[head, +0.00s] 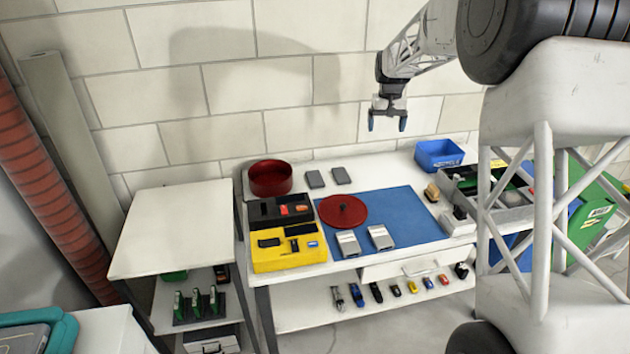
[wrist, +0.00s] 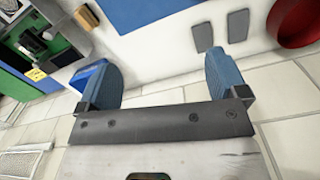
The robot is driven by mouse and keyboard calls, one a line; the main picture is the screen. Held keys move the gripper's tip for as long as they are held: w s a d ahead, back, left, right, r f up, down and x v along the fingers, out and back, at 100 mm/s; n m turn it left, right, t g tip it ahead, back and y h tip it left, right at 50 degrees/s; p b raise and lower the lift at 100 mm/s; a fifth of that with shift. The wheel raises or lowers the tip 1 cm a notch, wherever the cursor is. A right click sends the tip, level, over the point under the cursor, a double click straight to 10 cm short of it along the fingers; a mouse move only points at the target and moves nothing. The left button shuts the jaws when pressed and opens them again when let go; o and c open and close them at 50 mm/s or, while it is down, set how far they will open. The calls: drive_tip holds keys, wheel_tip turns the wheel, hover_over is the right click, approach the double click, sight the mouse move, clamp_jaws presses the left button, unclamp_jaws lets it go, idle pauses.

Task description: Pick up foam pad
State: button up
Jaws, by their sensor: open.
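Two flat dark grey pads, the left one (head: 314,179) and the right one (head: 341,176), lie apart at the back of the white table. Either could be the foam pad; I cannot tell which. In the wrist view they also show, one (wrist: 202,38) just beyond the right finger and one (wrist: 237,25) further right. A small tan block (head: 431,192) stands at the table's right part. My gripper (head: 387,123) hangs above the back of the table, in front of the wall. Its two blue fingers are apart with nothing between them (wrist: 162,68).
A red round container (head: 270,178) stands left of the pads. A blue mat (head: 405,208) with a red disc (head: 343,212) and light grey boxes lies in front. A blue bin (head: 438,155) stands at the back right. The table's back strip between pads and bin is clear.

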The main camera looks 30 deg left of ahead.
drive_tip(key=w+a+f+n, duration=0.1)
drive_tip(key=w+a+f, duration=0.1)
drive_tip(key=a+f, duration=1.1)
drive_tip(key=n, duration=0.1)
hover_over(315, 178)
drive_tip(key=shift+g+h, duration=0.4)
drive_tip(key=f, duration=0.9)
drive_tip(key=shift+w+a+f, duration=0.15)
drive_tip(key=shift+w+a, duration=0.25)
drive_tip(key=shift+f, duration=0.1)
drive_tip(key=shift+s+d+f, duration=0.1)
drive_tip(key=shift+f, duration=1.05)
drive_tip(key=shift+f, duration=0.1)
drive_tip(key=shift+s+d+f, duration=0.1)
drive_tip(key=shift+d+f, duration=0.05)
drive_tip(key=shift+f, duration=1.1)
drive_tip(key=shift+s+d+f, duration=0.1)
drive_tip(key=shift+f, duration=1.15)
drive_tip(key=c, duration=1)
